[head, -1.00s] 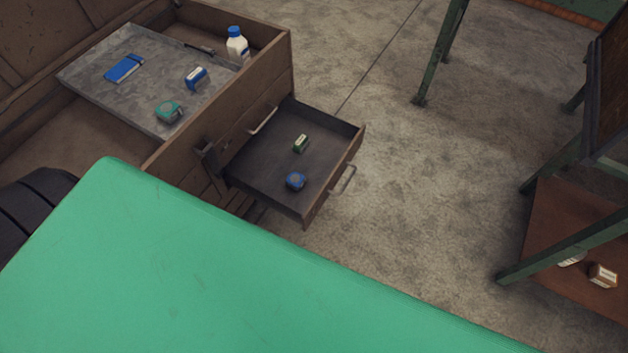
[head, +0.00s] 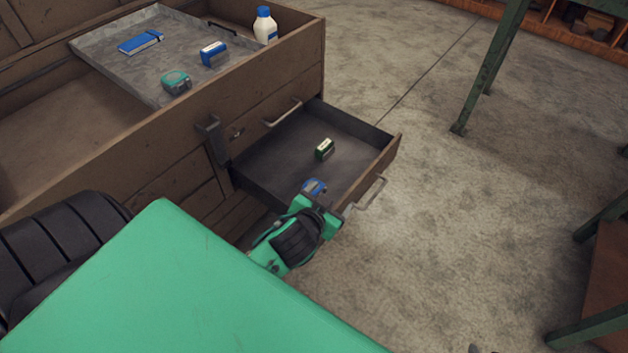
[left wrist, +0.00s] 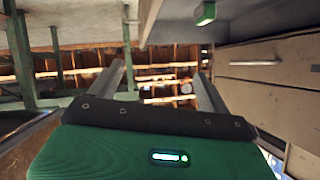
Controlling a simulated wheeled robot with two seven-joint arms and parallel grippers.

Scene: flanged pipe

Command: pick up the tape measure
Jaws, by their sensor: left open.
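A teal tape measure (head: 175,82) lies on the grey metal tray on top of the cabinet.
The open drawer (head: 265,172) also holds a small green box (head: 325,149). The tray (head: 112,66) carries a blue box (head: 213,53) and a blue notebook (head: 140,41). A white bottle (head: 265,25) stands behind. Green table legs (head: 490,65) stand right; floor between is clear.

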